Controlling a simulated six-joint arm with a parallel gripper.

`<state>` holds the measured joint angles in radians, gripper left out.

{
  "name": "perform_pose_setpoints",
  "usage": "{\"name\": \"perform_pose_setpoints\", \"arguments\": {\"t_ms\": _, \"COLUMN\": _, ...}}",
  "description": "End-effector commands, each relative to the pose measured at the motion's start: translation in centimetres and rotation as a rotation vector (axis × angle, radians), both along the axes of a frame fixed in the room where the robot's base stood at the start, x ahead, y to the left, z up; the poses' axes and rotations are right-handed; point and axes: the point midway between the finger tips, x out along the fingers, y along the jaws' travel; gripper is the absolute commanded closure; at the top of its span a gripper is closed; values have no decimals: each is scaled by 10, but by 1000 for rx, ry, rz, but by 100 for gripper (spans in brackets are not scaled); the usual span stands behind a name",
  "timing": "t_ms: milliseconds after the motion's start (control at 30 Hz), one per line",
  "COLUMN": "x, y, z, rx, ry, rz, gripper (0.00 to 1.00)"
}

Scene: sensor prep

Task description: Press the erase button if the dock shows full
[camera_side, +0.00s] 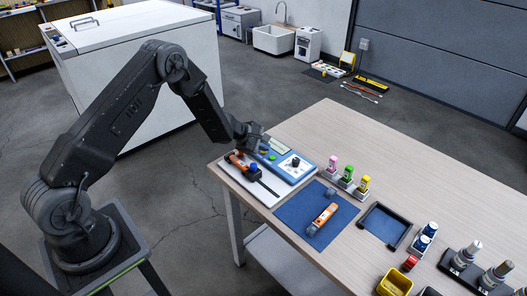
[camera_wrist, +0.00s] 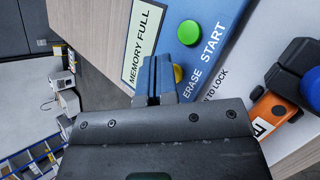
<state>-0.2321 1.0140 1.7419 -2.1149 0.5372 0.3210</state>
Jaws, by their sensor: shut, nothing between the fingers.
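The blue dock (camera_side: 288,172) lies at the table's far left corner. Its pale display (camera_wrist: 146,45) reads MEMORY FULL in the wrist view. The yellow button (camera_wrist: 179,73) beside the word ERASE is partly hidden by my fingers. The green button (camera_wrist: 190,32) is by the word START. My gripper (camera_wrist: 158,76) is shut and empty, its fingertips over the dock right beside the yellow button. I cannot tell whether they touch it. In the side view my gripper (camera_side: 257,142) is low over the dock's far left part.
An orange sensor (camera_wrist: 268,112) sits in a black clamp with a blue knob (camera_wrist: 312,85) beside the dock. Another orange sensor (camera_side: 323,218) lies on a blue mat (camera_side: 296,213). Several coloured bottles stand right of the dock. A black-rimmed tray (camera_side: 385,226) lies farther right.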

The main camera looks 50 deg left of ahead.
Motion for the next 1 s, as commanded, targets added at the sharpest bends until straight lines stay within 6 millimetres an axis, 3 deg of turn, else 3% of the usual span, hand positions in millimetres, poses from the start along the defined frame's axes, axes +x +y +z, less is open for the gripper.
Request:
{"name": "perform_pose_setpoints", "arguments": {"t_ms": 467, "x": 0, "y": 0, "z": -2, "rx": -1, "ry": 1, "rz": 0, "gripper": 100}}
{"name": "perform_pose_setpoints", "arguments": {"t_ms": 1000, "x": -1, "y": 0, "z": 14, "rx": 0, "ry": 2, "rz": 1, "gripper": 100}}
